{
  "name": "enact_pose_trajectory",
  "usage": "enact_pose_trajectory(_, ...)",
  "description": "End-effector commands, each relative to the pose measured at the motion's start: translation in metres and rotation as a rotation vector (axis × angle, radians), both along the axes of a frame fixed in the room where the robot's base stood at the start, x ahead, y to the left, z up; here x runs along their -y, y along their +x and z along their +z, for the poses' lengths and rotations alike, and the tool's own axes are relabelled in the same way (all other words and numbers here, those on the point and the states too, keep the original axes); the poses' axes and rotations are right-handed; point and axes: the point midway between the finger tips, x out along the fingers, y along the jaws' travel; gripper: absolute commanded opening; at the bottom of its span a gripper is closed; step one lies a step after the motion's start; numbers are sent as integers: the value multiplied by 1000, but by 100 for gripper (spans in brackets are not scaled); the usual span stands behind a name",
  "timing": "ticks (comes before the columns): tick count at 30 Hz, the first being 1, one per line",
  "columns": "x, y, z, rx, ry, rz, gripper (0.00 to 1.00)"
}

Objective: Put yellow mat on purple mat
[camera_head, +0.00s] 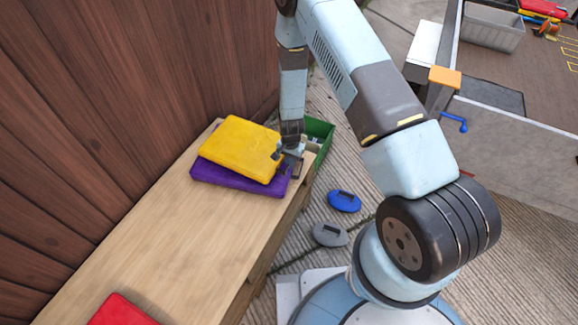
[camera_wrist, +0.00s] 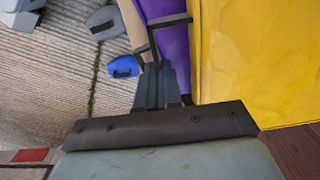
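The yellow mat (camera_head: 240,147) lies on top of the purple mat (camera_head: 226,178) on the wooden bench, turned a little against it, with purple edges showing along the front and right. My gripper (camera_head: 287,161) is at the right edge of the mats, its fingers apart, with nothing seen held between them. In the wrist view, the yellow mat (camera_wrist: 255,60) fills the right side and the purple mat (camera_wrist: 172,42) shows as a strip beside it. My gripper fingers (camera_wrist: 160,35) reach over the purple strip, left of the yellow mat. Whether a finger touches the yellow mat is unclear.
The wooden bench (camera_head: 160,245) runs along a brown plank wall (camera_head: 100,110). A red mat (camera_head: 122,311) lies at its near end. A green crate (camera_head: 320,132) stands behind my gripper. Blue (camera_head: 344,201) and grey (camera_head: 330,234) handled objects lie on the ground to the right.

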Motion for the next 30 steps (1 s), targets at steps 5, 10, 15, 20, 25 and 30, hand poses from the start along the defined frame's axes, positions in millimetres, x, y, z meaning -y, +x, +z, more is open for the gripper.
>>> enact_pose_trajectory(5,0,0,-22,0,0,-1,0)
enact_pose_trajectory(10,0,1,-30,1,0,0,0)
enact_pose_trajectory(15,-1,0,-30,1,0,0,0)
enact_pose_trajectory(20,-1,0,-30,1,-1,0,18)
enact_pose_trajectory(25,-1,0,-30,1,-1,1,30)
enact_pose_trajectory(30,-1,0,-30,1,-1,1,30)
